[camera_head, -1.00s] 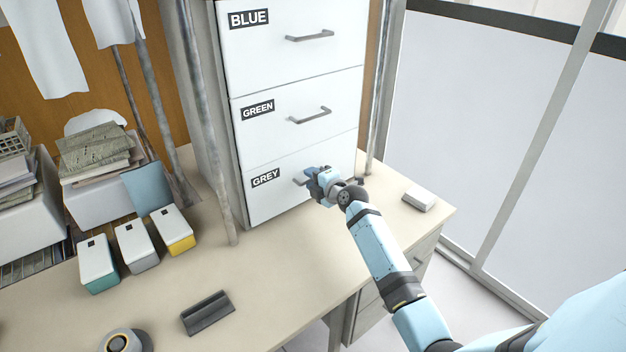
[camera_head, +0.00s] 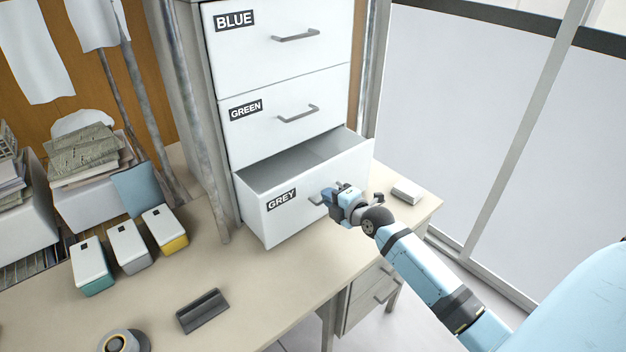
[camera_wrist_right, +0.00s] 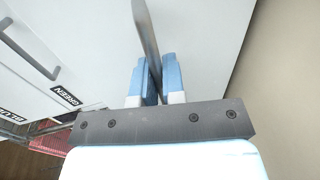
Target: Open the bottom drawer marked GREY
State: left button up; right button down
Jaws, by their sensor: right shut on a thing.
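The bottom drawer marked GREY (camera_head: 300,215) stands partly pulled out of the white cabinet, and its open inside shows from above and looks empty. My right gripper (camera_head: 328,196) is at the drawer's front, shut on its handle (camera_head: 314,200). In the right wrist view the two blue fingertips (camera_wrist_right: 157,80) close on the grey handle bar (camera_wrist_right: 146,35). My left gripper is not in view.
The GREEN drawer (camera_head: 290,112) and BLUE drawer (camera_head: 285,40) above are shut. Several small lidded boxes (camera_head: 128,245) and a dark grey holder (camera_head: 203,311) lie on the desk (camera_head: 240,290) to the left. A small white box (camera_head: 407,191) lies right of the drawer.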

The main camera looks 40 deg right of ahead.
pick_arm(q)
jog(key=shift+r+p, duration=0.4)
jog(key=shift+p, duration=0.65)
pick_arm(e)
jog(key=f+v, duration=0.1)
jog(key=v, duration=0.7)
jog(key=shift+s+f, duration=0.2)
jog(key=shift+f, duration=0.1)
jog(key=c, duration=1.2)
grip_release()
pick_arm(q)
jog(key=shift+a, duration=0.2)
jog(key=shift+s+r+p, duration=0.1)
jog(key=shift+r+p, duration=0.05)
jog(key=shift+p, duration=0.3)
pick_arm(e)
jog(key=v, duration=1.3)
jog(key=shift+s+r, duration=0.2)
jog(key=shift+s, duration=0.15)
